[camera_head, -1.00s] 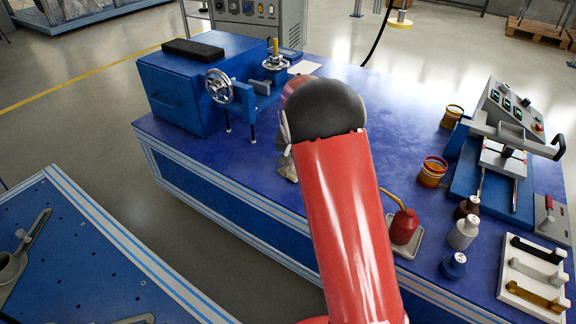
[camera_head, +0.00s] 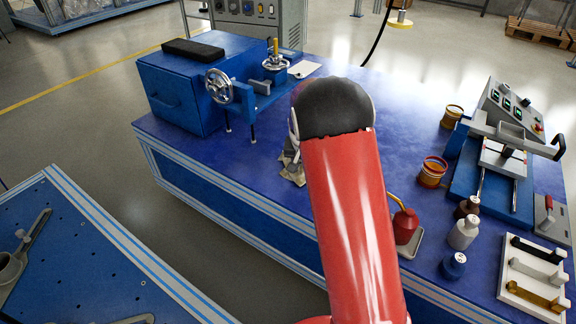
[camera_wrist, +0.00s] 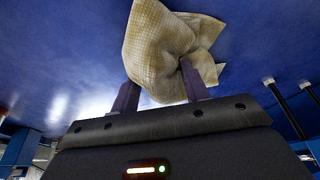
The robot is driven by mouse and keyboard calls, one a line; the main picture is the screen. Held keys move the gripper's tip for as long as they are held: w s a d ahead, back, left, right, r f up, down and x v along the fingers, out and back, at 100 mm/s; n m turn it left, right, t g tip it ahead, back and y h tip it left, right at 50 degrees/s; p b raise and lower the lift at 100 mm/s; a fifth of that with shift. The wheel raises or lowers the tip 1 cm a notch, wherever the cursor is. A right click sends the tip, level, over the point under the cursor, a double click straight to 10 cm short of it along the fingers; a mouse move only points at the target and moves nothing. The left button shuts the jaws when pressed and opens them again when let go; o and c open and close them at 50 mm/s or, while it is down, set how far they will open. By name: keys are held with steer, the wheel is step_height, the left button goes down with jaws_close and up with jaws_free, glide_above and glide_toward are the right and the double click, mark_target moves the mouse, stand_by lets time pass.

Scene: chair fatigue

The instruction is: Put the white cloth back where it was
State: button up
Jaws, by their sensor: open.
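The cloth (camera_wrist: 165,45) is off-white to beige, checked in weave and crumpled. In the wrist view it lies over and between the fingertips of my gripper (camera_wrist: 158,80), against the blue tabletop. My gripper is open, with its two dark fingers apart at the cloth. In the head view only a small part of the cloth (camera_head: 291,172) shows, left of my red arm, near the front edge of the blue table (camera_head: 270,180). My arm hides most of the gripper there. Whether the cloth rests fully on the table is hard to tell.
A blue machine with handwheels (camera_head: 222,88) stands left on the table, with a flat white sheet (camera_head: 304,69) beside it. Right of my arm are a red oil can (camera_head: 404,226), several bottles, orange-brown tins (camera_head: 432,172) and a press-like device (camera_head: 498,150). The back middle is clear.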

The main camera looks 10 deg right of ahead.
steer(key=shift+s+d+r+p, duration=0.1)
steer(key=shift+d+r+p, duration=0.15)
steer(key=shift+r, duration=0.3)
steer(key=shift+s+d+r+p, duration=0.15)
steer(key=shift+r+p, duration=0.15)
steer(key=shift+r, duration=0.3)
steer(key=shift+s+d+r+p, duration=0.15)
steer(key=shift+r+p, duration=0.1)
steer(key=shift+r, duration=0.3)
steer(key=r, duration=0.2)
steer(key=s+d+r, duration=0.1)
steer(key=r, duration=0.1)
steer(key=d+r+p, duration=0.1)
steer(key=r, duration=0.1)
steer(key=shift+s+d+r, duration=0.2)
steer(key=shift+s+r, duration=0.05)
steer(key=shift+r, duration=0.05)
steer(key=shift+c, duration=0.4)
steer(key=shift+a+f, duration=0.1)
steer(key=shift+c, duration=1.2)
steer(key=a, duration=0.1)
steer(key=a+f, duration=0.1)
steer(key=a, duration=0.1)
steer(key=shift+s+f+b, duration=0.25)
steer(key=shift+f+b, duration=0.05)
steer(key=shift+f, duration=0.1)
jaws_close()
steer(key=f, duration=0.2)
steer(key=shift+d+f, duration=0.2)
steer(key=shift+f, duration=0.15)
